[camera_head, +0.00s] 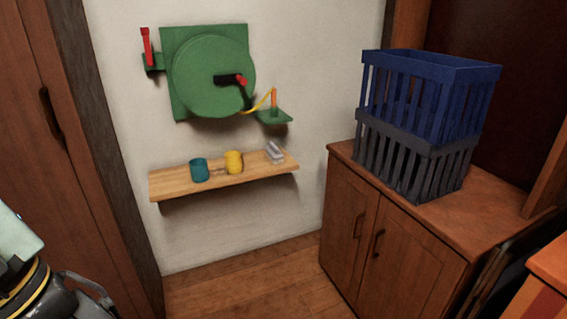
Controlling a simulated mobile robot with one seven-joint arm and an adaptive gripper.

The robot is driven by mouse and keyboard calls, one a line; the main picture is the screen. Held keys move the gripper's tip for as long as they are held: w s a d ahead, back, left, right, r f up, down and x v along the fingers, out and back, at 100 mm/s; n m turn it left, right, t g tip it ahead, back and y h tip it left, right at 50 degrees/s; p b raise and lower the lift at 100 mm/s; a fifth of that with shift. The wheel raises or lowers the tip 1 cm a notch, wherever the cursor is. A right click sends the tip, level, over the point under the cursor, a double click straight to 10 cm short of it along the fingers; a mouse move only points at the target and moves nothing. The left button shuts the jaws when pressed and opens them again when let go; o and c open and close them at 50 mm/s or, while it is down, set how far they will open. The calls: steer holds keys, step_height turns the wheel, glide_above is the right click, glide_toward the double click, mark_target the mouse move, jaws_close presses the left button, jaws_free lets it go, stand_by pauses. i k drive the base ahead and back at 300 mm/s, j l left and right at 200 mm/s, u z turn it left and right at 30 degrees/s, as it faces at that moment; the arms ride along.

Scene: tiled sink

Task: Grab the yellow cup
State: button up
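The yellow cup (234,162) stands upright on a wooden wall shelf (266,173), near the shelf's middle. A teal cup (199,170) stands just to its left, with a small gap between them. My gripper (92,300) shows only in part at the bottom left corner, cut off by the frame's edge. It is far from the shelf and apart from both cups. Its fingertips are not clear enough to tell whether it is open or shut.
A grey metallic object (274,153) sits at the shelf's right end. A green wall-mounted disc fixture (205,85) hangs above. A wooden cabinet (425,245) on the right bears stacked blue (430,95) and grey (405,165) crates. The floor (255,280) below the shelf is clear.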

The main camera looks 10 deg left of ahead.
mark_target(234, 162)
steer(key=u, duration=0.55)
steer(key=i+l+z, duration=0.2)
steer(key=i, duration=0.3)
steer(key=i+l+z, duration=0.15)
steer(key=i+l, duration=0.2)
steer(key=i, duration=0.2)
steer(key=i+l+z, duration=0.2)
steer(key=i, duration=0.3)
